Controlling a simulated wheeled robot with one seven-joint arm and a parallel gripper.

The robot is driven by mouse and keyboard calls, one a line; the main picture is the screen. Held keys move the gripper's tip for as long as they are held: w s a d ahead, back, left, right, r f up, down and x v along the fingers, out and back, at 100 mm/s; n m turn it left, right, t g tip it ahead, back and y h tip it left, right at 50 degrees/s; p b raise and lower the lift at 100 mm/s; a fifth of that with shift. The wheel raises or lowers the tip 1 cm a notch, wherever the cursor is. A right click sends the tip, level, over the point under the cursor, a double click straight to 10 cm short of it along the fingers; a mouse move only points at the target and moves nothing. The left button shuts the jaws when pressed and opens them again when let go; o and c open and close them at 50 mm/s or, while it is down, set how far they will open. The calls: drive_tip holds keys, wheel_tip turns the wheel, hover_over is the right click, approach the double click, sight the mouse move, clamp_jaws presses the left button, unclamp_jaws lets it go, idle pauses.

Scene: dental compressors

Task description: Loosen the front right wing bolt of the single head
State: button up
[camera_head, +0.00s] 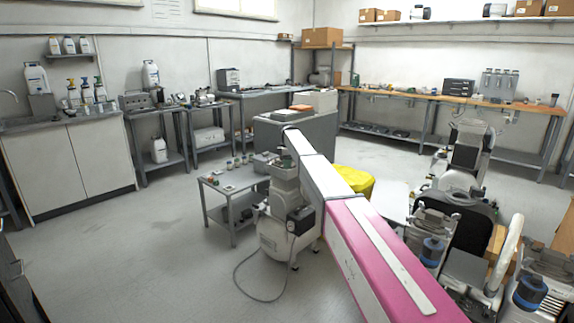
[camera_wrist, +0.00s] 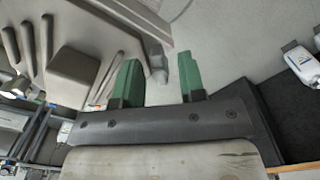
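In the head view, a compressor with a pale tank (camera_head: 275,240) and a grey head (camera_head: 285,180) stands on the floor beside the small grey trolley, partly covered by my arm. I cannot tell for sure that this is the single head, and no wing bolt can be made out. In the wrist view, my gripper (camera_wrist: 160,80) has two green fingers standing apart with a clear gap. A grey tapered part (camera_wrist: 156,62) shows between and beyond the fingers; nothing is visibly gripped. Grey bars and a blocky grey part (camera_wrist: 85,75) lie left of the fingers.
A grey trolley (camera_head: 230,190) with small items stands left of the compressor. A yellow bag-like thing (camera_head: 355,179) is behind my arm. More machines (camera_head: 465,190) crowd the right side. Workbenches line the walls. The floor at left (camera_head: 130,250) is clear.

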wheel_tip(320, 180, up, 11)
drive_tip(key=shift+f, duration=0.15)
idle(0.4)
drive_tip(key=s+d+f+m, duration=0.4)
drive_tip(key=s+d+f, duration=0.4)
drive_tip(key=s+f, duration=0.25)
drive_tip(key=s+d+f+m, duration=0.5)
drive_tip(key=s+d+f, duration=0.45)
drive_tip(key=s, duration=0.25)
drive_tip(key=s+d+f+m, duration=0.3)
drive_tip(key=s+d+f, duration=0.1)
drive_tip(key=s, duration=0.6)
drive_tip(key=s+d+f+m, duration=0.3)
drive_tip(key=s+f+m, duration=0.1)
drive_tip(key=s, duration=0.7)
drive_tip(key=s+d+f+m, duration=0.3)
drive_tip(key=s+d+f, duration=0.1)
drive_tip(key=s, duration=0.6)
drive_tip(key=shift+s+d+m, duration=0.25)
drive_tip(key=shift+d+m, duration=0.05)
